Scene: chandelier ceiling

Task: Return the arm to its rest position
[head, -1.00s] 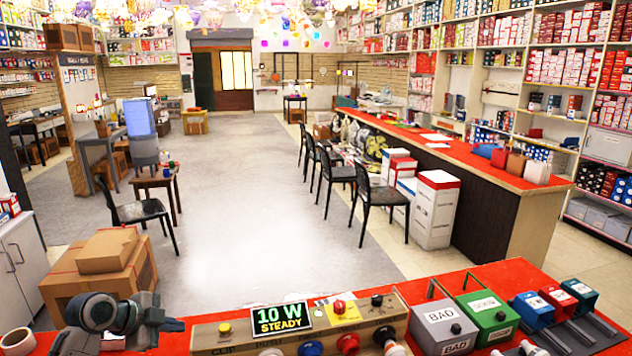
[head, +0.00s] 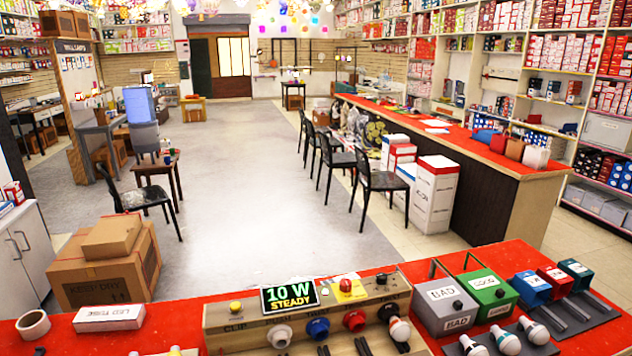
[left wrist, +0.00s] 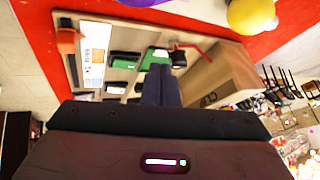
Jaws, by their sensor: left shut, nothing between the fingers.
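My left gripper (left wrist: 160,88) shows only in the left wrist view, with its two dark fingers together and nothing between them. Behind the fingertips in that view is a tan panel (left wrist: 122,76) with dark slots, green parts and a white label. I cannot tell the distance between the fingers and the panel. Neither arm shows in the head view, and my right gripper is not seen.
On the red counter (head: 180,312) stand a tester box (head: 232,318) reading "10 W STEADY", a grey BAD bin (head: 445,305), a green bin (head: 487,296), an LED tube box (head: 109,317) and a tape roll (head: 33,325). Bulbs sit along the front edge.

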